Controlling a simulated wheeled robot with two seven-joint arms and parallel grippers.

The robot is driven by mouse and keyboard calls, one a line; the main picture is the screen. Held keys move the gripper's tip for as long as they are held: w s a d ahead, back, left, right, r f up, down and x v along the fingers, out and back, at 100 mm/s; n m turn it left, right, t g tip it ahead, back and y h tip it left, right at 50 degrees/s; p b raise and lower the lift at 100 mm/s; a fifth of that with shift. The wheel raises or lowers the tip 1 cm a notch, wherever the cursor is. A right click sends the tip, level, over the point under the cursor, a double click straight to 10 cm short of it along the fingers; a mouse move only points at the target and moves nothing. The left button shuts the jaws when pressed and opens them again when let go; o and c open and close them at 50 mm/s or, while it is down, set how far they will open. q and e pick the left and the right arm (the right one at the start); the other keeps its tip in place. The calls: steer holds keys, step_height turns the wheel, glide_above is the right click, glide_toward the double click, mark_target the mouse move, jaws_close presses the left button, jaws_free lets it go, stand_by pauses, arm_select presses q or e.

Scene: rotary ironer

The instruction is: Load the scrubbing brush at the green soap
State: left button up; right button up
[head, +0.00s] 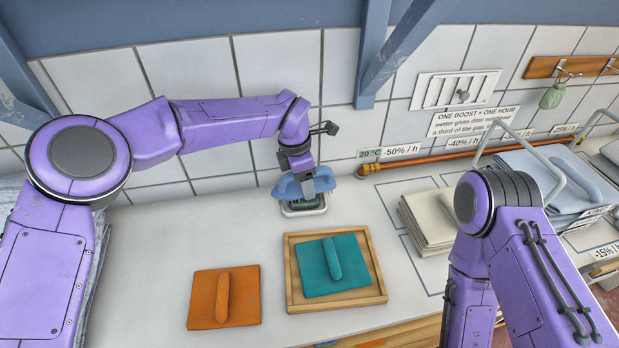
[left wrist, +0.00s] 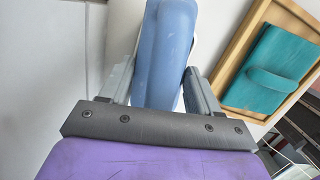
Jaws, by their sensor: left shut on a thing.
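My left gripper (head: 304,177) is shut on a blue scrubbing brush (head: 290,189). In the left wrist view the brush (left wrist: 167,50) stands between the two fingers.
A wooden tray (head: 379,296) holds a teal piece with a raised strip (head: 318,280); an orange one (head: 204,306) lies left of it. Folded cream cloth (head: 428,214) and blue cloth (head: 530,170) lie at the right. A copper pipe (head: 430,156) runs along the tiled wall.

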arm_select(q)
steer(key=shift+f, duration=0.1)
stand_by(0.4)
step_height(320, 180, up, 7)
steer(key=p, duration=0.6)
stand_by(0.3)
stand_by(0.4)
